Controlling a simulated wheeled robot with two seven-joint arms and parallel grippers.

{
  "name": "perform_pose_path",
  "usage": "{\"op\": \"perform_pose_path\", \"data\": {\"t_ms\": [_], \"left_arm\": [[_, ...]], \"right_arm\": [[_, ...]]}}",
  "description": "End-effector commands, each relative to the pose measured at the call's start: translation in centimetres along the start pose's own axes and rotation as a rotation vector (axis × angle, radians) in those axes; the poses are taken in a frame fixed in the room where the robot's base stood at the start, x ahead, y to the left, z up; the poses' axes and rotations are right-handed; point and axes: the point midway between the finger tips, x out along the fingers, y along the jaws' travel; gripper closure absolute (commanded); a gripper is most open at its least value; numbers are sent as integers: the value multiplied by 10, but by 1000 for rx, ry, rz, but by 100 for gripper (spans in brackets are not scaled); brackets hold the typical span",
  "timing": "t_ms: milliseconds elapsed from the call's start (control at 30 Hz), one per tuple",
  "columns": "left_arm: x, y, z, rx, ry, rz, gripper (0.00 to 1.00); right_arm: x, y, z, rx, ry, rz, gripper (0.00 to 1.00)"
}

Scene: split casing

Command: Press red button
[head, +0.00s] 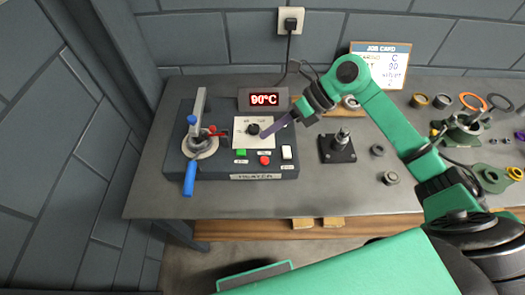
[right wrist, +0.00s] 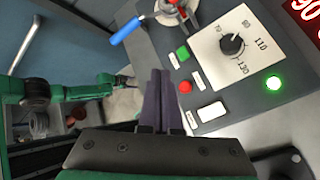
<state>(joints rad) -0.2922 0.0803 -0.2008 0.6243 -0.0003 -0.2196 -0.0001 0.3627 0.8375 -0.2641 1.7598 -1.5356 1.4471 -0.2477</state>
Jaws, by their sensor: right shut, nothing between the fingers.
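The red button (head: 264,160) sits on the front of the dark heater box (head: 210,172), between a green button (head: 241,154) and a white switch (head: 286,153). It also shows in the right wrist view (right wrist: 185,87), just right of my fingers. My right gripper (head: 267,131) is shut and empty, its dark fingers over the dial side of the panel, behind the red button in the head view. I see no contact with the button. A small gripper on a green arm, my left one (right wrist: 128,82), shows far off in the right wrist view; its jaws are too small to read.
A dial knob (head: 253,129) stands close to my right fingertips. A clamp with a blue handle (head: 190,178) is on the box's left. The display (head: 264,99) reads 90°C; a green lamp (right wrist: 273,83) is lit. A black post fixture (head: 338,148) stands right of the box.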

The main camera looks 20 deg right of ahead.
Motion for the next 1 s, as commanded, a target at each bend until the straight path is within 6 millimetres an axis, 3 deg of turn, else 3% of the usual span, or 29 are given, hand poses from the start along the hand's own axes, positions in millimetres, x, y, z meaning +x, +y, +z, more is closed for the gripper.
{"op": "perform_pose_path", "data": {"t_ms": [200,367,600,1000], "left_arm": [[0,3,16,-1,-25,4,23],[4,2,16,-1,-25,3,23],[22,2,8,-1,-9,2,23],[60,2,12,-2,-9,2,23]], "right_arm": [[0,1,0,0,-3,4,100],[5,-2,-3,0,-4,5,100],[28,-17,-18,2,-4,8,100],[63,-43,-44,0,-4,6,100]]}}
